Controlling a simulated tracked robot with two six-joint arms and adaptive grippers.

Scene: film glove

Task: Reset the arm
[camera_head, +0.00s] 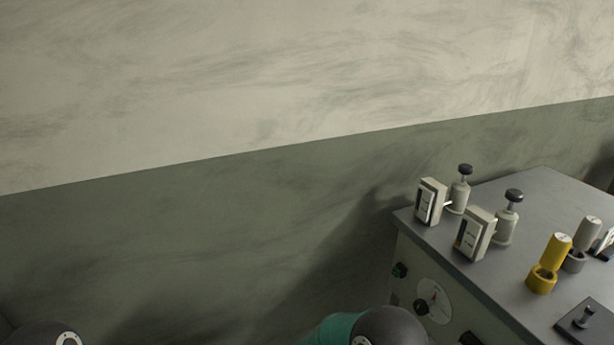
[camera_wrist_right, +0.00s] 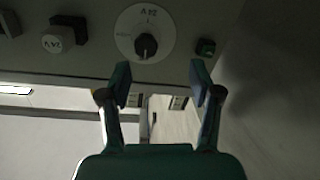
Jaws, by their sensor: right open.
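My right gripper (camera_wrist_right: 161,80) shows in the right wrist view with its two fingers apart and nothing between them. Its fingertips point at the front panel of a grey cabinet (camera_wrist_right: 85,66), a little below a white round dial with a black knob (camera_wrist_right: 145,46) in the picture. I cannot tell how far the tips are from the panel. In the head view only rounded dark and green parts of my right arm (camera_head: 390,328) show at the bottom edge, with the gripper itself out of sight. A dark joint of my left arm (camera_head: 45,335) shows at the lower left; the left gripper is out of view.
The cabinet (camera_head: 540,185) stands at the right, against a two-tone wall (camera_head: 200,240). On its top are two small meters (camera_head: 430,200), black-capped posts (camera_head: 461,192), a yellow cylinder piece (camera_head: 556,250) and a grey one (camera_head: 586,236). A small green button (camera_wrist_right: 206,46) sits beside the dial.

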